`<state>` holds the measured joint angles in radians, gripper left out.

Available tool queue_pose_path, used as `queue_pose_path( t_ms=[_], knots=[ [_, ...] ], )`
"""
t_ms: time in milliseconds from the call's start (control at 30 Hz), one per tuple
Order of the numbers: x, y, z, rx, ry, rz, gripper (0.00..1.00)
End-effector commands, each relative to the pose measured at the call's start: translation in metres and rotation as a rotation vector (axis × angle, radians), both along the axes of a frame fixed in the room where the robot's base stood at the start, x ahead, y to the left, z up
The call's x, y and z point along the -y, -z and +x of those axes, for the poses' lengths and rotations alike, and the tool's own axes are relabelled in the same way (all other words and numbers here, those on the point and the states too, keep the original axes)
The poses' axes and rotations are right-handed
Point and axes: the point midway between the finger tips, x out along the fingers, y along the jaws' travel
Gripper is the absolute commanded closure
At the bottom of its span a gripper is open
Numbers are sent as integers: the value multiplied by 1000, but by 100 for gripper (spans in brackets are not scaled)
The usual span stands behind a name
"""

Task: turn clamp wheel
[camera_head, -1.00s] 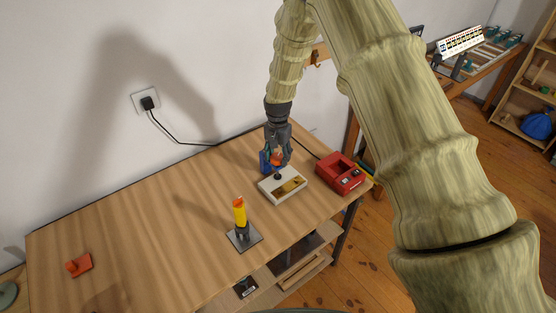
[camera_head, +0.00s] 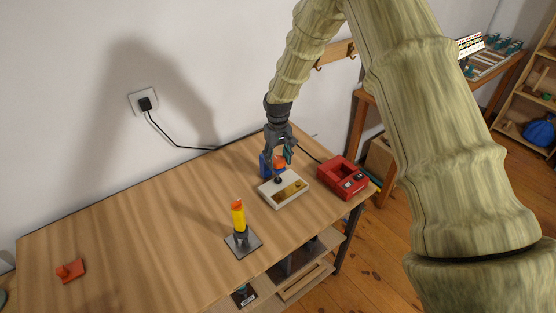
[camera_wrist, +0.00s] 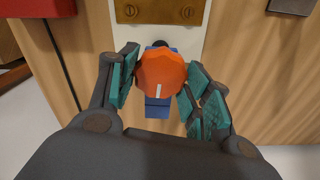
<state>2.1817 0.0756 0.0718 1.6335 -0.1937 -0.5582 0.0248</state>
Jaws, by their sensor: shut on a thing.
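The orange clamp wheel (camera_wrist: 161,74) with a white mark on its face sits between my fingers in the wrist view. My gripper (camera_wrist: 158,80) is shut on it from above, with teal pads at its left and right sides. A blue part (camera_wrist: 158,107) shows below the wheel. In the head view, the wheel (camera_head: 279,161) is partly hidden by my gripper (camera_head: 280,155). It is at the back edge of a white block (camera_head: 270,193) with a brass plate (camera_head: 290,189); the brass plate also shows at the top of the wrist view (camera_wrist: 160,12).
A red open box (camera_head: 337,177) stands right of the block. A yellow and orange post on a grey plate (camera_head: 243,246) stands in front. A small orange-red piece (camera_head: 70,271) lies at the table's left. The wooden table (camera_head: 150,230) between them is clear.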

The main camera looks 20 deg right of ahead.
Motion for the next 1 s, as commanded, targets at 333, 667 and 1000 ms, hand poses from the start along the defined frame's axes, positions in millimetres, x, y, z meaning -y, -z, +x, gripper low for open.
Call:
queue_pose_path(
  t_ms=[333, 667, 1000],
  knots=[
    [1, -1, 1, 1, -122, 0, 75],
    [1, -1, 1, 1, -139, -1, 75],
    [1, -1, 0, 1, -139, -1, 29]
  ],
)
